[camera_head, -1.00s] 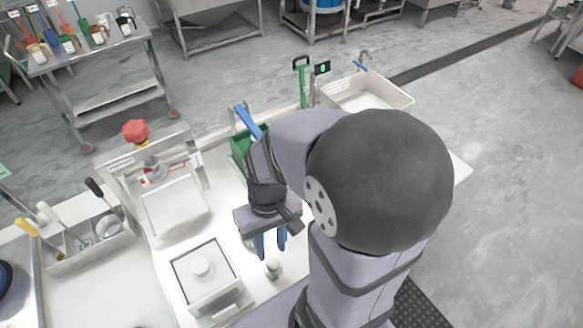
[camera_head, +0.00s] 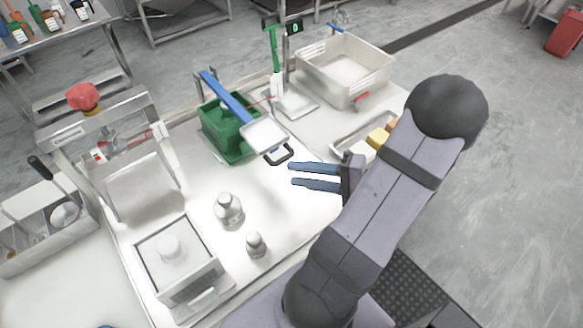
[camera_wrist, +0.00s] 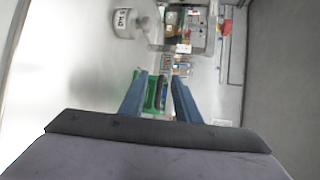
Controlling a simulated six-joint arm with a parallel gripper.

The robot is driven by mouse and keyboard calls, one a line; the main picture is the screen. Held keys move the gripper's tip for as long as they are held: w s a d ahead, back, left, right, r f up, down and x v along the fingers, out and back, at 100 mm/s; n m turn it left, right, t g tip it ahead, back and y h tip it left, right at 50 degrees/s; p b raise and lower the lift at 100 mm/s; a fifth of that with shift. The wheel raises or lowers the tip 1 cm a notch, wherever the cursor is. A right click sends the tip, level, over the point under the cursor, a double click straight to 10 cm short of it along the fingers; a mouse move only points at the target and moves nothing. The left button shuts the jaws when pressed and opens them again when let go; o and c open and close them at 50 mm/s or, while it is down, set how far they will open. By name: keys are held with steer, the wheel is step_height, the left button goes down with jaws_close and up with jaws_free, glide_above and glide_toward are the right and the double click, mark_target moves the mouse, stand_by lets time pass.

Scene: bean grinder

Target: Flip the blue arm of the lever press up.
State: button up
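The blue arm (camera_head: 226,96) of the lever press slopes down over a green box-like base (camera_head: 222,132). A pale square plate (camera_head: 264,134) and a dark loop handle (camera_head: 279,155) are at its lower right end. My gripper (camera_head: 292,174) is open and empty, with two blue fingers pointing left. It is just right of and below the loop handle in the head view, apart from it as far as I can tell. In the wrist view, my gripper (camera_wrist: 157,76) has its fingers apart, and a green thing (camera_wrist: 152,92) shows between them.
Two metal weights (camera_head: 229,210) stand left of my gripper. A scale-like box (camera_head: 178,262) is at the front left. A tray with yellow blocks (camera_head: 377,136) lies close to my wrist. A white basin (camera_head: 345,70) stands behind. Bare tabletop lies below my fingers.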

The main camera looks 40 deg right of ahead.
mark_target(287, 159)
steer(key=s+d+m+t+h, duration=0.1)
steer(key=d+t+h, duration=0.1)
steer(key=d, duration=0.2)
steer(key=p+x, duration=0.1)
steer(key=x, duration=0.6)
steer(key=shift+w+p, duration=0.15)
steer(key=shift+p, duration=0.2)
steer(key=shift+a, duration=0.1)
jaws_close()
